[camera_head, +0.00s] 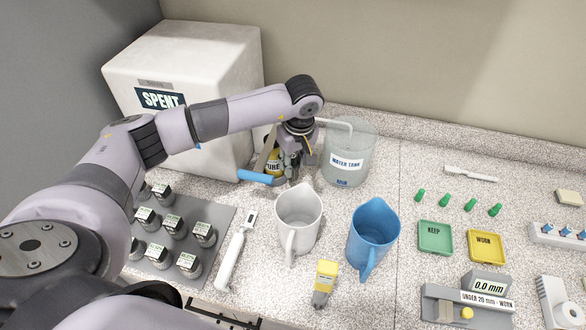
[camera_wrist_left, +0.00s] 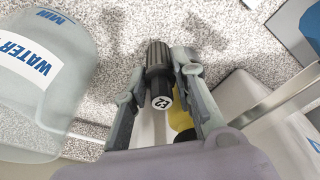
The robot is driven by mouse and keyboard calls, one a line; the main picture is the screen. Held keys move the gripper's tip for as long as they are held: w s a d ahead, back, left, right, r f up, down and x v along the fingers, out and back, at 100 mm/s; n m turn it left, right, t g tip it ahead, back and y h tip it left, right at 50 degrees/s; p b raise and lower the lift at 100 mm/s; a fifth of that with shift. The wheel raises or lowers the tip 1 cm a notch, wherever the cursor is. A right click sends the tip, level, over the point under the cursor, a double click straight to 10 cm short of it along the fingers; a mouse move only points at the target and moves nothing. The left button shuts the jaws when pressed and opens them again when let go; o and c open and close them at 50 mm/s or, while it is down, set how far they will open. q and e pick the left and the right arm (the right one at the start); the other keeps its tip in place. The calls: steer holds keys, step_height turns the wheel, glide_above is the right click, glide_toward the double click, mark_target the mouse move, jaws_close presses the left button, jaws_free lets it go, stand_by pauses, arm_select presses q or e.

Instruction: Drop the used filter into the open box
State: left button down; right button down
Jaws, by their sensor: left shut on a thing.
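My left gripper (camera_head: 291,170) is in the middle of the head view, above the worktop, between the white SPENT box and the water tank. In the left wrist view it is shut on a dark ribbed cylinder (camera_wrist_left: 157,58) with a white round numbered label on its end, which appears to be the filter. In the head view the cylinder is mostly hidden by the fingers. The white SPENT box (camera_head: 187,62) stands at the back left. Its top looks plain, and I cannot see an opening in it. My right gripper is not in view.
The clear water tank (camera_head: 362,160) stands close right of the gripper. A blue handle (camera_head: 257,177) and a yellow labelled thing (camera_head: 273,163) are beside it. A white jug (camera_head: 299,212) and blue jug (camera_head: 374,232) stand in front. Several labelled cylinders occupy a grey mat (camera_head: 215,215).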

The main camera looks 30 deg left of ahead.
mark_target(293, 174)
arm_select(q)
steer(key=shift+f+p, duration=0.35)
steer(key=shift+f, duration=1.85)
steer(key=c, duration=1.3)
jaws_free()
steer(key=shift+c, duration=0.2)
steer(key=shift+r, duration=0.1)
